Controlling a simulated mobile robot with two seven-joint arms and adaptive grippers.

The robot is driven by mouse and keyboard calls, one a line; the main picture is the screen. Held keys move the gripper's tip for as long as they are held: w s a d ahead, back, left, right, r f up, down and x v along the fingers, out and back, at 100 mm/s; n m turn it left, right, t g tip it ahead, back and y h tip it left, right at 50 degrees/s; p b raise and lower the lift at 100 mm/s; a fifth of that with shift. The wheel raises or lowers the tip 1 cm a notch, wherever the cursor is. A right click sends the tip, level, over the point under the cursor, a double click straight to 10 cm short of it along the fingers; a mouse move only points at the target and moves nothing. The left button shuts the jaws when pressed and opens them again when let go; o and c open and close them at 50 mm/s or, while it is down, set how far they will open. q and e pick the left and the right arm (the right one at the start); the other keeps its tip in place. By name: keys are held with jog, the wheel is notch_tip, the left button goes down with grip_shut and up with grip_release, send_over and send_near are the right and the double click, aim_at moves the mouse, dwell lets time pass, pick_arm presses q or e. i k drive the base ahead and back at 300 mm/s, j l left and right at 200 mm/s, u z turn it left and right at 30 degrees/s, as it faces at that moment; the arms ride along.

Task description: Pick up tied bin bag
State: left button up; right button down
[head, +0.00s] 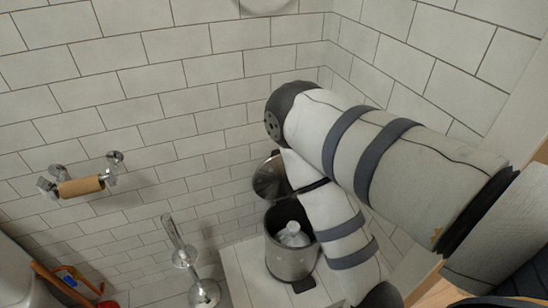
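A whitish bag (293,235) shows inside the bin's opening. Whether it is tied is too small to tell. My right arm comes in from the right and bends in front of the bin, covering its right side. The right gripper is outside the frame or hidden at the bottom edge. My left gripper is not seen.
A toilet roll holder with an empty cardboard tube (81,186) is on the tiled wall at left. A metal brush stand (204,291) stands left of the bin. Coloured items (72,283) lie at the bottom left. A little floor is free beside the bin.

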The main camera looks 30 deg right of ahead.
aim_at(292, 236)
jog(key=z, duration=1.3)
